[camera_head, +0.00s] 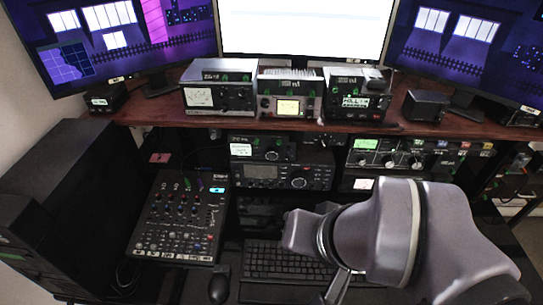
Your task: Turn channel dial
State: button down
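Several units with dials stand around the desk, and I cannot tell which one carries the channel dial. A wide radio (262,171) under the shelf has a round knob (298,183) on its right side. A smaller unit (242,150) above it has a lit meter and a knob (272,155). The dial markings are too small to read. My grey arm fills the lower right, in front of the keyboard.
A mixer (178,225) lies left of the keyboard (280,262), with a mouse (219,284) between. The wooden shelf (235,124) holds more radio boxes, with monitors (305,25) behind. A black case (62,205) stands at left. My arm covers the desk's right part.

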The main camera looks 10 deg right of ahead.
aim_at(272, 154)
jog(key=i+j, duration=0.1)
jog(key=j, duration=1.15)
jog(key=i+j, duration=0.15)
jog(key=j, duration=0.5)
